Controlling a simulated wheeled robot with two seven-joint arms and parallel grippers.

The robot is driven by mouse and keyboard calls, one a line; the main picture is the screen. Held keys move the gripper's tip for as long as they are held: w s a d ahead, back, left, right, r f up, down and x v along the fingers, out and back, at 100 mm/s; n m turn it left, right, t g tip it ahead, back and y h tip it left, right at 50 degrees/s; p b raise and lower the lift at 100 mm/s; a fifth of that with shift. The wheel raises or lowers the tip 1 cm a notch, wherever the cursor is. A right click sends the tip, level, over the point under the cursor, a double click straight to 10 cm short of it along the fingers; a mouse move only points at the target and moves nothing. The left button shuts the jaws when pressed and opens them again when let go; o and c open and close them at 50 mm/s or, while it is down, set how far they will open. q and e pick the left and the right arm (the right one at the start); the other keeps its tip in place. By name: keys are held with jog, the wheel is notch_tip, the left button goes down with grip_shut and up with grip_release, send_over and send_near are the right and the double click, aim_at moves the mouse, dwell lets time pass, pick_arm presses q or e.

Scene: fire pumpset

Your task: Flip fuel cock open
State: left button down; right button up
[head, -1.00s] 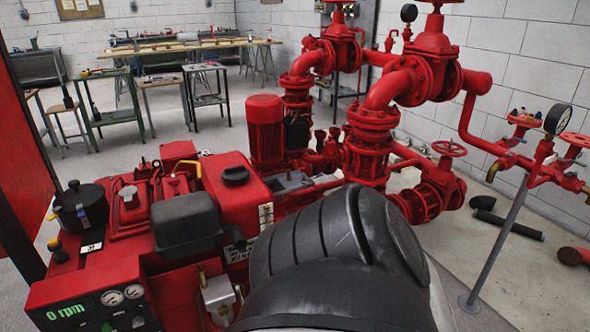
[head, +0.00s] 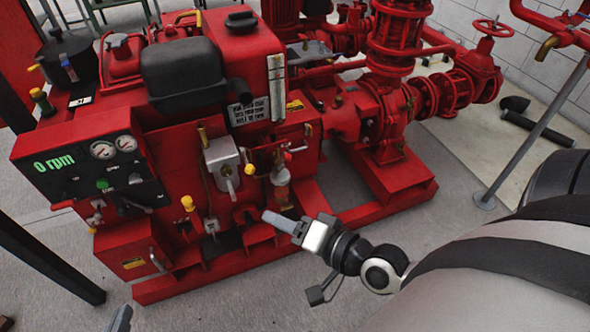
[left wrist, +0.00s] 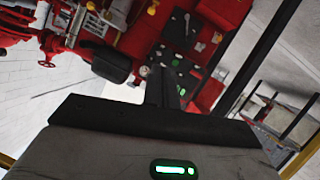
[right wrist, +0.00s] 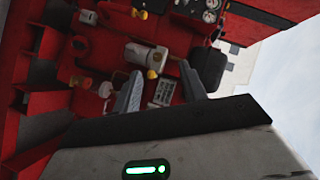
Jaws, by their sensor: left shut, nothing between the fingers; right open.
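The red engine (head: 190,150) fills the left and middle of the head view. Small fittings with yellow knobs sit on its near side, including a grey box with a lever (head: 222,160) and a yellow knob (head: 250,169). I cannot tell for sure which fitting is the fuel cock. My right gripper (head: 275,219) is in front of these fittings, open and empty. In the right wrist view its two fingers (right wrist: 161,90) are spread, with the grey box (right wrist: 145,55) beyond them. My left gripper (head: 121,318) barely shows at the bottom edge; in the left wrist view its fingers (left wrist: 168,88) are shut and empty.
A control panel (head: 92,165) reads 0 rpm at the left. A pale filter bowl (head: 282,175) hangs near the knobs. Red pump pipework (head: 395,80) stands to the right. A grey post (head: 530,130) stands further right.

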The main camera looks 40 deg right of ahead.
jog(key=w+d+f+m+t+h+b, duration=0.1)
jog(key=w+d+f+m+t+b, duration=0.2)
jog(key=d+f+m+b, duration=0.4)
jog(key=m+h+b, duration=0.5)
jog(key=m+b, duration=0.2)
jog(key=m, duration=0.5)
send_near(290, 160)
jog(key=shift+t, duration=0.4)
jog(key=w, duration=0.4)
jog(key=shift+w+d+f, duration=0.2)
jog(key=shift+w+f, duration=0.1)
jog(key=shift+f, duration=0.1)
jog(key=shift+w+b, duration=0.75)
jog(key=shift+w, duration=2.6)
pick_arm(q)
jog(key=d+t+h, duration=0.1)
jog(key=w+d+f+t+h, duration=0.1)
jog(key=h, duration=0.1)
jog(key=d+f+m+t+h, duration=0.1)
jog(key=shift+w+d+f+t+h, duration=0.15)
jog(key=shift+w+f+t+h, duration=0.05)
jog(key=shift+w+t+h, duration=0.15)
